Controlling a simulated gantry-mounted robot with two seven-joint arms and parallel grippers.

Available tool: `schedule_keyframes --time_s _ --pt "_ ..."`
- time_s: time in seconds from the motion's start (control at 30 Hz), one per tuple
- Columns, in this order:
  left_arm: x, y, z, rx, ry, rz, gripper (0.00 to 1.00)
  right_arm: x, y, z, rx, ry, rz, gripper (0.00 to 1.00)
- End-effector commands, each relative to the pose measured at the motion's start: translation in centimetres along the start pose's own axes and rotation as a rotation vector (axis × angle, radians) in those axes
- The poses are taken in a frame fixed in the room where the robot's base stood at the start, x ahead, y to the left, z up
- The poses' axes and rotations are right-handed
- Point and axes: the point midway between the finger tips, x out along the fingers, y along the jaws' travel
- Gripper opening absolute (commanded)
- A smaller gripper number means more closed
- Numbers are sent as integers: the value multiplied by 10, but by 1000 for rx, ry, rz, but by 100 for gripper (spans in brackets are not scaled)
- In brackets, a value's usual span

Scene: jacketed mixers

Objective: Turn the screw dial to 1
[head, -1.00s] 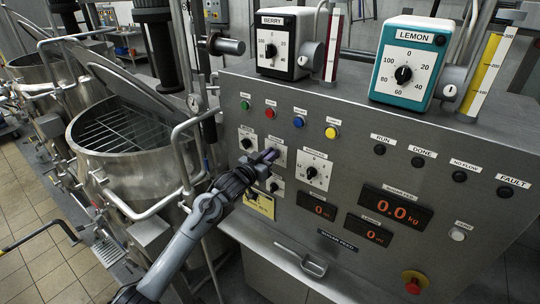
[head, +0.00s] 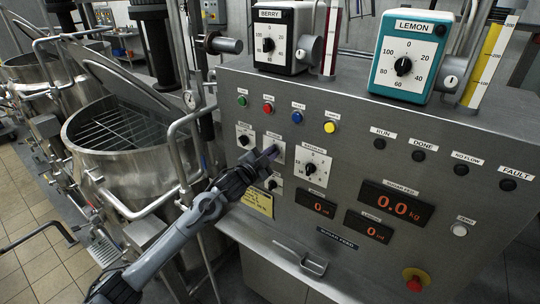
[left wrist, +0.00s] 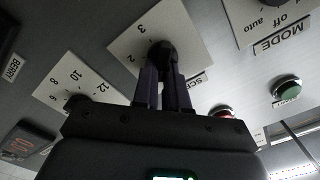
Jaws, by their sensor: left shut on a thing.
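The screw dial is a black knob on a white square plate on the steel control panel. In the head view its plate (head: 277,147) is partly covered by my left gripper (head: 267,156). In the left wrist view the black knob (left wrist: 161,53) sits between the tips of my left gripper (left wrist: 163,75), which is shut on it. The plate (left wrist: 133,42) shows the marks 2 and 3 and part of a label starting "SC". The knob's pointer is hidden, so its setting cannot be told. My right gripper is not in view.
The mode dial (left wrist: 273,14) and another numbered dial (left wrist: 74,100) flank the screw dial. Colored buttons, such as the red one (head: 268,108), sit above. An emergency stop (head: 415,279) is lower right. An open steel mixer (head: 120,145) stands left of the panel.

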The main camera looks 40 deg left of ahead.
Motion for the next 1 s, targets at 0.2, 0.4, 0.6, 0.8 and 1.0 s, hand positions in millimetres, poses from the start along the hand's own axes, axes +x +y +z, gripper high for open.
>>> schedule_keyframes --time_s 0.2,0.4,0.6,0.8,1.0 --pt "0 3 2 135 -1 0 0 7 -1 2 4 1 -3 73" --pt "0 4 1 207 -1 0 0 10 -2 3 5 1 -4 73" --pt "0 4 1 235 -1 0 0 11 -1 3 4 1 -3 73" --pt "0 3 1 238 -1 0 0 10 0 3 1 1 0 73" --pt "0 3 1 237 -1 0 16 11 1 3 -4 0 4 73"
